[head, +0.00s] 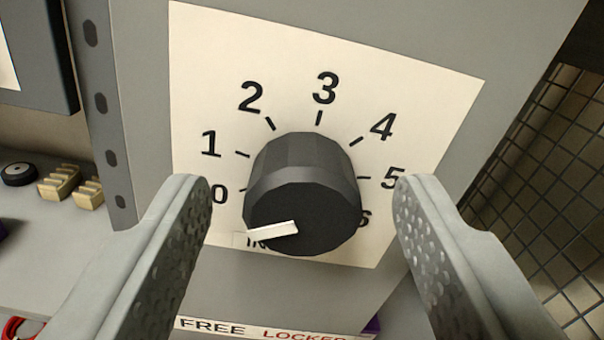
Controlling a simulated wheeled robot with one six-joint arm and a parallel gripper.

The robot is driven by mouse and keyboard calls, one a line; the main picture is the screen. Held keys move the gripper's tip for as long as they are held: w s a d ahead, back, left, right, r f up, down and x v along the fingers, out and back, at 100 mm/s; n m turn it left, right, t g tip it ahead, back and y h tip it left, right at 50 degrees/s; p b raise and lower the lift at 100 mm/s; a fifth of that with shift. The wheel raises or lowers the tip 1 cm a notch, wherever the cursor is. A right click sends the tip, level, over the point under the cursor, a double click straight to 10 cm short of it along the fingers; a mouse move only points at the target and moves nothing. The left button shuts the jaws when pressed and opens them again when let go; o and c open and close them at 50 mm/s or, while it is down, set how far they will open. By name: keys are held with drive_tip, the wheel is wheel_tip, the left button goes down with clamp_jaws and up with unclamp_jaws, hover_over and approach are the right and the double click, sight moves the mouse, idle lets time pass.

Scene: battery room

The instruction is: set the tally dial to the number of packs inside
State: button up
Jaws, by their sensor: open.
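The tally dial (304,190) is a dark, faceted round knob on a cream plate (215,60) marked 0 to 6. Its white pointer (273,230) points left and slightly down, toward the low end near the 0. The knob covers part of the 6 and of a label below it. My gripper (303,185) is open, one finger to the left of the knob and one to the right, with a visible gap on each side. No packs inside a container can be made out.
The plate is on a grey panel. A strip reading "FREE" and "LOCKED" (265,329) runs below. At left, a shelf holds a round black item (18,174) and small yellowish blocks (75,187). Dark mesh (545,165) is at right.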

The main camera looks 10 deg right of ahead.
drive_tip(key=shift+w, duration=0.15)
drive_tip(key=shift+c, duration=0.2)
drive_tip(key=c, duration=0.9)
drive_tip(key=shift+m, duration=0.3)
drive_tip(key=m, duration=0.3)
drive_tip(key=shift+m, duration=0.3)
drive_tip(key=shift+d+m, duration=0.1)
drive_tip(key=shift+m, duration=1.7)
drive_tip(key=o, duration=0.9)
